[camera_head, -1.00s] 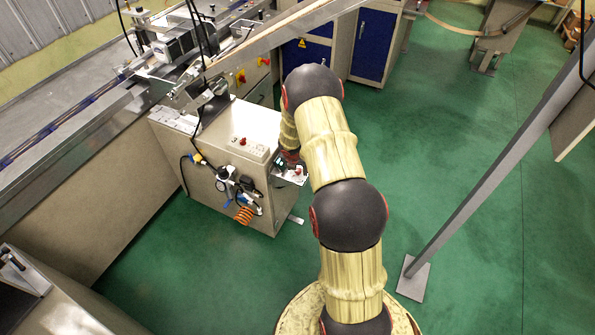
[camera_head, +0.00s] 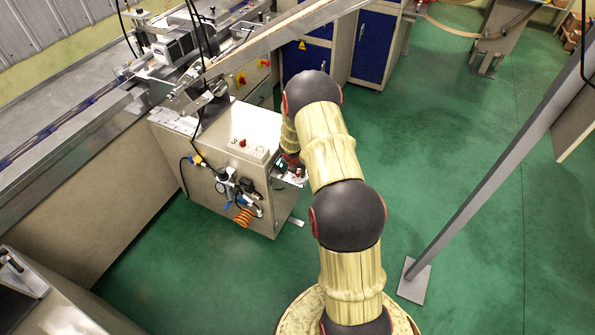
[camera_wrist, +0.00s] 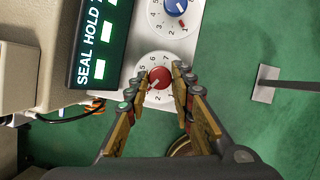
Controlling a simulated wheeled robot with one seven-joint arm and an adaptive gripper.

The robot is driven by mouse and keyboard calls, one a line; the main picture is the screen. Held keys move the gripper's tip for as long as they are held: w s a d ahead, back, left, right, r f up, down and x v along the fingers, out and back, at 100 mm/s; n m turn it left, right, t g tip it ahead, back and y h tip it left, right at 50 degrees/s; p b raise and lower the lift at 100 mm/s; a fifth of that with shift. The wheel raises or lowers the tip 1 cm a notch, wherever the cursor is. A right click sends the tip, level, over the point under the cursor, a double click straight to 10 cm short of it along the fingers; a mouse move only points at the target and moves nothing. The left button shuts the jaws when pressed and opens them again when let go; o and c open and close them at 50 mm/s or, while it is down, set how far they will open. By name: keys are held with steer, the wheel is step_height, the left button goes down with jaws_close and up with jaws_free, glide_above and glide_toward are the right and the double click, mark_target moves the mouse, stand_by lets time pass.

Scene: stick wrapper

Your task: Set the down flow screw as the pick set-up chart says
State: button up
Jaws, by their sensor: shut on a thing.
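In the wrist view a red knob (camera_wrist: 158,79) sits on a white round dial (camera_wrist: 143,64) with numbers around it. A pale mark shows on the knob, but I cannot read its setting surely. My gripper (camera_wrist: 161,73) has one finger on each side of the red knob and is shut on it. A blue knob (camera_wrist: 176,7) on a second numbered dial is above it. A dark green panel (camera_wrist: 98,45) with white letters "SEAL HOLD" and white blocks is at the left, partly cut off. In the head view my arm hides most of the gripper and the knobs.
The cream cabinet (camera_head: 215,150) carries hoses, a gauge and an orange coil (camera_head: 243,217) on its front. A slanted metal rail (camera_head: 270,42) crosses above it. A grey post (camera_head: 480,180) stands to the right. Green floor is clear around the post.

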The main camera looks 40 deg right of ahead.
jaws_close()
steer(key=shift+w+m, duration=0.1)
steer(key=shift+m, duration=0.2)
